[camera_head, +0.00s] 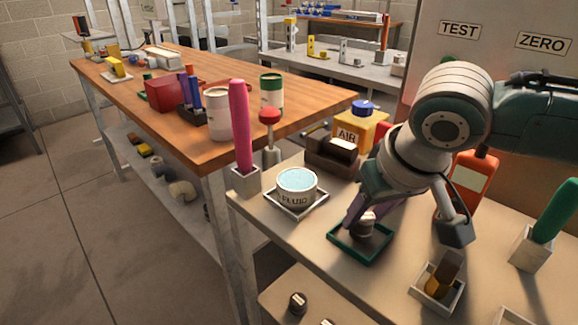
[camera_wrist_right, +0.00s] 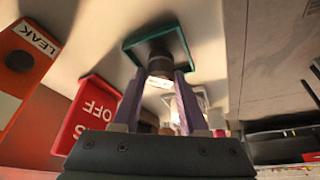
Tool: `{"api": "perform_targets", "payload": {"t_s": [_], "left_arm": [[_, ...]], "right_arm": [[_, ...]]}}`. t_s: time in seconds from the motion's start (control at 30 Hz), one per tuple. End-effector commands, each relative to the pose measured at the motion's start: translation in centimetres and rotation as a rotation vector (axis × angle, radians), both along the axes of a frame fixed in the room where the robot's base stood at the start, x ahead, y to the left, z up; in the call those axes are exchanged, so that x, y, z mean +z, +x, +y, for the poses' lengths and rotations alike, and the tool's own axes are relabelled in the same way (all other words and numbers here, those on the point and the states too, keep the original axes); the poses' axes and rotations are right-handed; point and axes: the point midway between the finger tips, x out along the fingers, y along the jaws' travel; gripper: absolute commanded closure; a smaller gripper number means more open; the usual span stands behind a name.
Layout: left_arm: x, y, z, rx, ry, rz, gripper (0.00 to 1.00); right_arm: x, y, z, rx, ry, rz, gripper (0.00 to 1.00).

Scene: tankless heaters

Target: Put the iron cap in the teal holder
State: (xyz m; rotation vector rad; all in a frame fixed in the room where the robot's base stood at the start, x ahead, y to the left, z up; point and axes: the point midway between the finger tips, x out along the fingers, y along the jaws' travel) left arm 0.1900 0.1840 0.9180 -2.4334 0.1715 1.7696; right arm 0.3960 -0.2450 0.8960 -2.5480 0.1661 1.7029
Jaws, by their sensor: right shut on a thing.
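The teal holder (camera_head: 347,255) is a shallow square tray on the light bench in front of my right arm. In the right wrist view its rim (camera_wrist_right: 153,33) shows at the top centre. My right gripper (camera_head: 361,216), with purple fingers, is shut on the iron cap (camera_head: 367,224), a small dark metal piece with a paler top. The cap (camera_wrist_right: 160,66) also shows between the fingertips in the right wrist view, lined up with the holder. It is at or just above the holder's floor; I cannot tell whether it touches. My left gripper is not in view.
A FLUID tub (camera_head: 297,187) sits in a square tray left of the holder. A white holder with a brown and yellow piece (camera_head: 437,285) is at the right. A wooden-topped table (camera_head: 310,112) is at the left.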

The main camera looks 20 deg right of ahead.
Motion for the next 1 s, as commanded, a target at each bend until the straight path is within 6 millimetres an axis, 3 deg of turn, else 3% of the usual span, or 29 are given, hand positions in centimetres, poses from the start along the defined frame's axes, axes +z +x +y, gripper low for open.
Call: {"api": "perform_targets", "payload": {"t_s": [0.07, 0.43, 0.47, 0.5, 0.7, 1.0], "left_arm": [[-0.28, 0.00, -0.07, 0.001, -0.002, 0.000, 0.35], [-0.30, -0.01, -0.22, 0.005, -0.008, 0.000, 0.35], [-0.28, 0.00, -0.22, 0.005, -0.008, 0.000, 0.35], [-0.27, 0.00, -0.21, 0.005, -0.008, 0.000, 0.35], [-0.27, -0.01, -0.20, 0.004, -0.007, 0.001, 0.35], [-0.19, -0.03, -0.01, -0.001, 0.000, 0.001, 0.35]], "right_arm": [[-0.78, -0.02, 0.03, 0.001, 0.000, 0.001, 1.00], [-1.10, -0.02, 0.02, 0.000, 0.000, 0.000, 1.00], [-1.08, -0.01, 0.01, 0.001, 0.000, 0.000, 0.55], [-1.04, -0.01, 0.01, 0.001, 0.000, 0.000, 0.51], [-1.03, -0.01, 0.00, 0.001, 0.000, 0.000, 0.28], [-0.69, 0.01, 0.00, 0.001, -0.001, -0.001, 0.28]]}}
